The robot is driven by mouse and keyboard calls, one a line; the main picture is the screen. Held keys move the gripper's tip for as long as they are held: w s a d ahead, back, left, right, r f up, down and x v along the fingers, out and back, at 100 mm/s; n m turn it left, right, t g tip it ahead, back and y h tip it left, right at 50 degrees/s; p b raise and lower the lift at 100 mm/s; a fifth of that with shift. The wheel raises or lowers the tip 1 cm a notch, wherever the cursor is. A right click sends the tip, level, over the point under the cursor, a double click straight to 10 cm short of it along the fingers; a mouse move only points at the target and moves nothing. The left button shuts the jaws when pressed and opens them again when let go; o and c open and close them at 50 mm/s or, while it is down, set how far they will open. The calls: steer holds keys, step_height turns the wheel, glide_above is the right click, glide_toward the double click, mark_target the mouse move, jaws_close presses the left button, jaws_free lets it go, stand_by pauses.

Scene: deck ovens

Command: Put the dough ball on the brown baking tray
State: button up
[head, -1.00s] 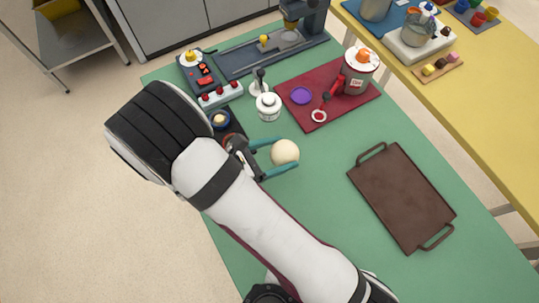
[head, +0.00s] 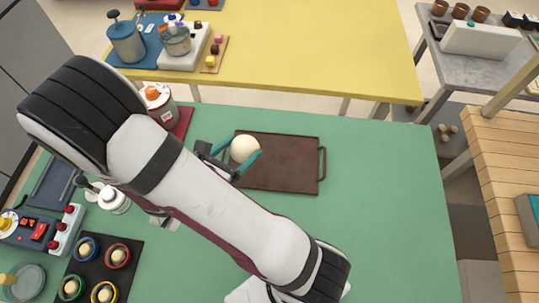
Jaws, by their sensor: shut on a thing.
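The cream dough ball (head: 244,148) is between the teal fingers of my gripper (head: 243,151), which is shut on it. The brown baking tray (head: 289,166) lies flat on the green table, with a handle showing at its right end. In the picture the ball overlaps the tray's upper left part. I cannot tell how high the ball is above the tray. My gripper and arm hide the tray's left end.
The green table (head: 385,190) is clear right of the tray. A red-and-grey canister (head: 158,104) stands behind my arm at left. A black mat (head: 105,270) with coloured rings and small balls lies at lower left. A yellow table (head: 310,45) is beyond.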

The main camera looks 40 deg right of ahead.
mark_target(270, 164)
steer(key=d+g, duration=0.1)
steer(key=d, duration=0.1)
steer(key=s+d+f+m, duration=0.1)
steer(key=d, duration=0.1)
steer(key=s+d+m+g, duration=0.1)
steer(key=d, duration=0.2)
steer(key=shift+d+f+g+h, duration=0.1)
steer(key=shift+f+g+h, duration=0.2)
steer(key=shift+f+h, duration=0.1)
step_height(270, 164, down, 7)
steer(key=o, duration=1.2)
steer(key=shift+f, duration=0.15)
steer(key=shift+c, duration=0.2)
